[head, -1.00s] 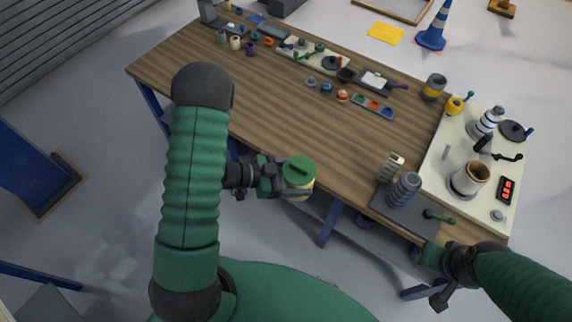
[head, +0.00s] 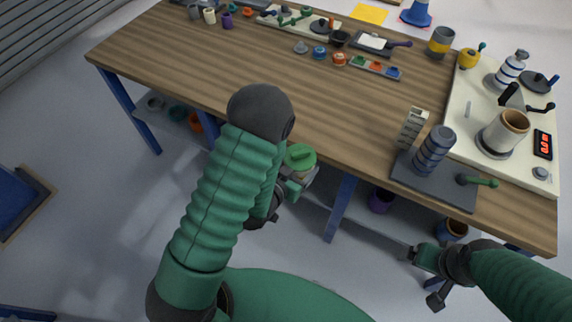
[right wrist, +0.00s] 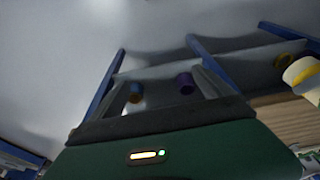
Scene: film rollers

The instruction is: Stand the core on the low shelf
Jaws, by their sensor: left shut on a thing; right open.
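The core (head: 300,156), a short pale cylinder with a green top, is in my left gripper (head: 298,182), just off the table's front edge in the head view. The forearm hides part of the jaws. The low shelf (head: 316,213) runs under the table, partly hidden by the tabletop, a leg and my arm. My right gripper (head: 418,254) is open and empty, at the table's front right, below the tabletop. In the right wrist view, the shelf (right wrist: 155,75) lies beyond its fingers. A cream and yellow thing (right wrist: 303,76) is cut off there; I cannot tell whether it is the core.
On the shelf stand a purple cup (head: 381,201) and a blue cup (head: 452,229) at the right, with several round pieces (head: 178,113) at the left. A blue table leg (head: 341,208) stands right of the core. The tabletop (head: 250,70) holds many items.

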